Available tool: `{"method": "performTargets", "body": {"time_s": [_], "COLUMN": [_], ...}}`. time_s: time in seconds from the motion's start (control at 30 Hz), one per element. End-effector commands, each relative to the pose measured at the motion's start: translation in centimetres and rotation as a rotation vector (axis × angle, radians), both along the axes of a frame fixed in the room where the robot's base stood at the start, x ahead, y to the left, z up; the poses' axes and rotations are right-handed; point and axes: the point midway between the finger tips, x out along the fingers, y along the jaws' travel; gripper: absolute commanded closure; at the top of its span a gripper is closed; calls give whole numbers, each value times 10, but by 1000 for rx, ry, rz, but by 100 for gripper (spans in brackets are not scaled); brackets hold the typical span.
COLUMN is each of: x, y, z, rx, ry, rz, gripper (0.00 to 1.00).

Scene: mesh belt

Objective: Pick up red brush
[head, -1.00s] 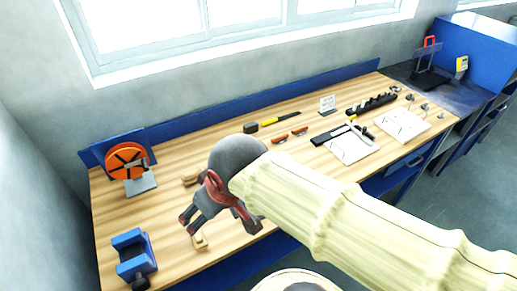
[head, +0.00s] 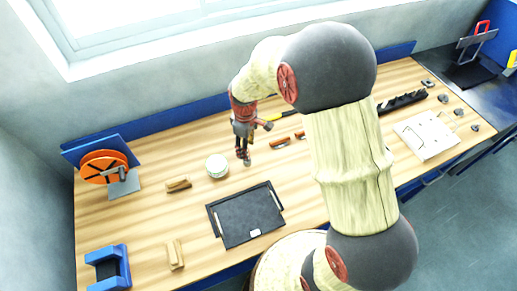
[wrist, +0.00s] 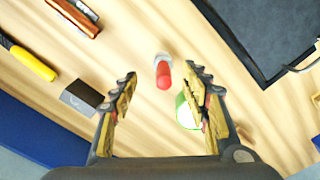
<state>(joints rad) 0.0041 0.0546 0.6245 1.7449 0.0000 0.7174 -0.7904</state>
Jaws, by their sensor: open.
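The red brush (wrist: 163,75) shows in the wrist view as a short red handle with a pale grey end. It lies on the wooden bench top, ahead of my gripper (wrist: 163,85) and between the lines of its two fingers. The fingers are apart, with nothing held between them. In the head view my gripper (head: 243,156) points down over the middle of the bench; I cannot make out the brush there, and the gripper may hide it.
A white round container (head: 217,166) stands close to the gripper; a finger partly covers it in the wrist view. A black tray (head: 228,241), wooden blocks (head: 178,185), brown-handled tools (head: 280,142) and a yellow-handled tool (wrist: 32,64) lie around. Bare bench shows between them.

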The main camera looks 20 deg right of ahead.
Motion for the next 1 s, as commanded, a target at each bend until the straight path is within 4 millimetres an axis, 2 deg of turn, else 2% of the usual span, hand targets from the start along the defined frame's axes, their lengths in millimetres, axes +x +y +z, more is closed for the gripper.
{"method": "performTargets", "body": {"time_s": [0.2,0.37,0.63,0.9,1.0], "x": [0,-1,-3,-2,-2], "y": [0,1,2,2,2], "z": [-23,-34,-71,-75,-75], "rx": [0,0,0,0,0], "ry": [1,3,3,0,0], "rz": [1,0,-1,-1,-1], "gripper": [53,53,53,53,59]}}
